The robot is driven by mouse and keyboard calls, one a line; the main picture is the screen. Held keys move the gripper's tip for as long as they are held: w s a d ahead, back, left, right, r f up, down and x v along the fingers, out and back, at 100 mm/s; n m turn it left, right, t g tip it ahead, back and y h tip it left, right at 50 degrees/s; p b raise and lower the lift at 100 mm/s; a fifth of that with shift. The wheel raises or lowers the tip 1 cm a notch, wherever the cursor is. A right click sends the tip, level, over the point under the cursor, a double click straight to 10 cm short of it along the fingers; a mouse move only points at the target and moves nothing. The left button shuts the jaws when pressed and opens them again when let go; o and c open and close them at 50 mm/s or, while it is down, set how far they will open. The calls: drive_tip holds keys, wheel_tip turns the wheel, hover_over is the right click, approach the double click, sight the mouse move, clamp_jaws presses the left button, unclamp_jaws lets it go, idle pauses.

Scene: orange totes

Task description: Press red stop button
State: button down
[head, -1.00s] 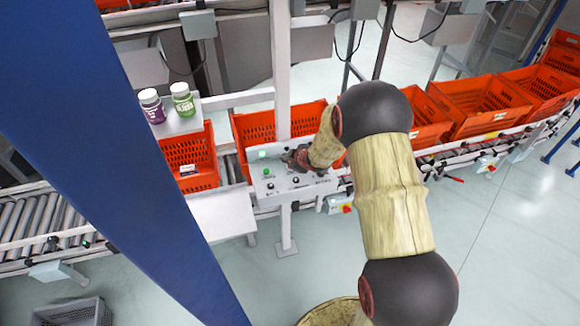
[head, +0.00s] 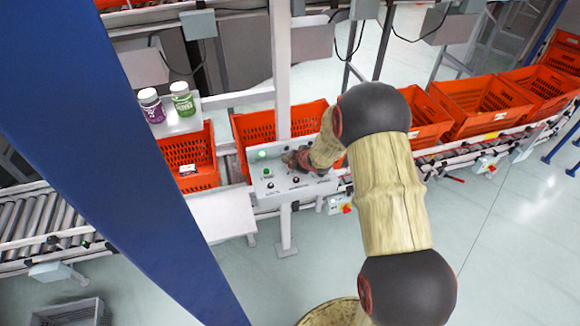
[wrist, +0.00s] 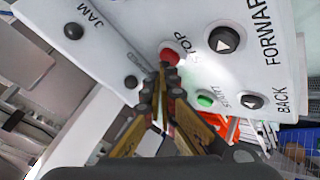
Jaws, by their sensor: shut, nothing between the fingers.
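The red stop button (wrist: 168,56) sits on the pale control panel (wrist: 140,38), beside the lettering "STOP", in the wrist view. My gripper (wrist: 163,80) is shut and empty, its fingertips at the lower edge of the red button. They overlap it in the picture, and I cannot tell whether they touch it. In the head view my gripper (head: 292,160) is over the upper part of the same panel (head: 277,195), and the red button is hidden behind it.
A green button (wrist: 205,99) and black arrow buttons (wrist: 223,40) lie close by on the panel. Orange totes (head: 188,158) stand on the conveyor behind and beside the panel. Two bottles (head: 183,99) stand on a shelf at left. A blue post (head: 110,150) crosses the head view.

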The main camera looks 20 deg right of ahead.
drive_tip(key=shift+f+b, duration=0.3)
drive_tip(key=shift+f, duration=0.15)
idle(0.4)
drive_tip(key=shift+r, duration=0.1)
drive_tip(key=shift+r+p, duration=0.8)
drive_tip(key=shift+r, duration=0.05)
wheel_tip(320, 180, up, 5)
drive_tip(key=p, duration=0.4)
drive_tip(key=shift+p, duration=0.3)
idle(0.5)
